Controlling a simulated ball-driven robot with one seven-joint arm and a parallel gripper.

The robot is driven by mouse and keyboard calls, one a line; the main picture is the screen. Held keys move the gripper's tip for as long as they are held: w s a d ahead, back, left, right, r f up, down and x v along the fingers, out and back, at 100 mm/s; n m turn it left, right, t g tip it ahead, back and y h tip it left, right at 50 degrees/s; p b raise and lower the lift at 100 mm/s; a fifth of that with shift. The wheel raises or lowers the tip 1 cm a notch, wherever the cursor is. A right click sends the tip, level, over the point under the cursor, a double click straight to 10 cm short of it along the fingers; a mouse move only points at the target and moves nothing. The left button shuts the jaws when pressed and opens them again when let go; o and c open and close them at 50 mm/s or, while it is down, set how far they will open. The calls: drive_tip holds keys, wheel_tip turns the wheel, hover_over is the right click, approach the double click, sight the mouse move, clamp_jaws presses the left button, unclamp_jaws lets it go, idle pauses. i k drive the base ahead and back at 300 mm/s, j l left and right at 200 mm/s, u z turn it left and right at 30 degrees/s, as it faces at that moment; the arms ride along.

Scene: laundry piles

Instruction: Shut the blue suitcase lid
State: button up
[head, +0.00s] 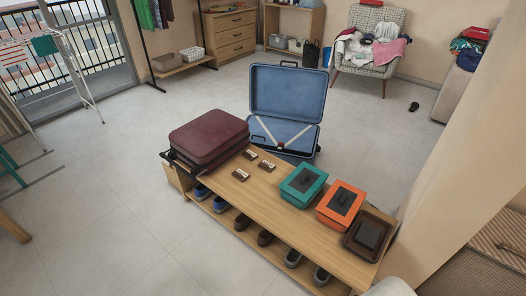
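The blue suitcase (287,132) stands behind the wooden bench, with its lid (289,92) raised upright and tilted slightly back. Its open base shows pale crossed straps (283,137) with a small red buckle where they meet. A dark handle shows at the top edge of the lid. The bench and the things on it hide part of the base's front. My gripper is not in view.
The low bench (290,219) holds a closed maroon suitcase (209,138), several small dark-and-white items, a teal box (303,184), an orange box (340,203) and a dark tray (369,235). Shoes sit underneath. A wall corner (470,130) stands right.

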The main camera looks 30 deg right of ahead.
sight(294, 93)
drive_tip(key=i+j+z, duration=0.4)
drive_tip(key=i, duration=0.35)
drive_tip(key=i+j+z, duration=0.4)
drive_tip(key=i+j, duration=0.3)
